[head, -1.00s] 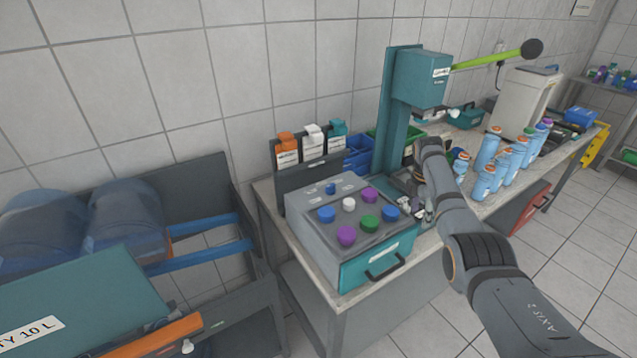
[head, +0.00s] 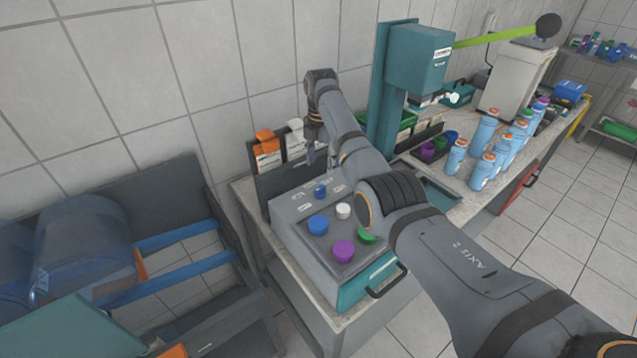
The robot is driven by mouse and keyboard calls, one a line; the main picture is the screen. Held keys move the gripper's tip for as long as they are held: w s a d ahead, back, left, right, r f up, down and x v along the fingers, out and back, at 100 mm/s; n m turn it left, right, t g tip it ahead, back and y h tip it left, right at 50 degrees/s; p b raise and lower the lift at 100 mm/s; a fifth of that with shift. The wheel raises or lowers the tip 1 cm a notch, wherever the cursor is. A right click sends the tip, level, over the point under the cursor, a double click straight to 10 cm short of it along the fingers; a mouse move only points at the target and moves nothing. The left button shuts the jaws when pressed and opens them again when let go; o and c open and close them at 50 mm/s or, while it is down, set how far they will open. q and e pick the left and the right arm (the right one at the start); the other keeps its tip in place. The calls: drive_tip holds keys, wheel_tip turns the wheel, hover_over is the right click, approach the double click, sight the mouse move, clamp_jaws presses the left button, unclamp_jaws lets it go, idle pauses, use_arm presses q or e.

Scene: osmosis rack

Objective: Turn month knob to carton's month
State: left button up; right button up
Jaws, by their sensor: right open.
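A grey box with a sloped top (head: 290,225) stands on the bench and carries several coloured knobs. A small blue knob (head: 320,191) sits on its raised back part beside small labels too small to read. I cannot tell which control is the month knob. An orange-topped carton (head: 267,152) and a white-topped carton (head: 295,140) stand in a dark rack behind the box; their print is unreadable. My right gripper (head: 320,157) points down, open, near the cartons and above the back of the box, apart from the small blue knob. My left gripper is out of view.
A blue knob (head: 317,226), white knob (head: 343,211), purple knob (head: 343,250) and green knob (head: 367,236) fill the panel. My right arm hides its right side. A teal press (head: 417,62) and several blue bottles (head: 484,170) stand to the right.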

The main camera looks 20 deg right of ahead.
sight(321, 188)
drive_tip(key=shift+s+f+p, duration=0.3)
drive_tip(key=shift+s+f, duration=0.05)
drive_tip(key=shift+f, duration=0.4)
drive_tip(key=f, duration=0.4)
drive_tip(key=shift+w+p, duration=0.25)
drive_tip(key=shift+p, duration=0.15)
wheel_tip(321, 188, down, 4)
drive_tip(key=shift+w, duration=0.15)
drive_tip(key=shift+c, duration=1.2)
drive_tip(key=c, duration=0.9)
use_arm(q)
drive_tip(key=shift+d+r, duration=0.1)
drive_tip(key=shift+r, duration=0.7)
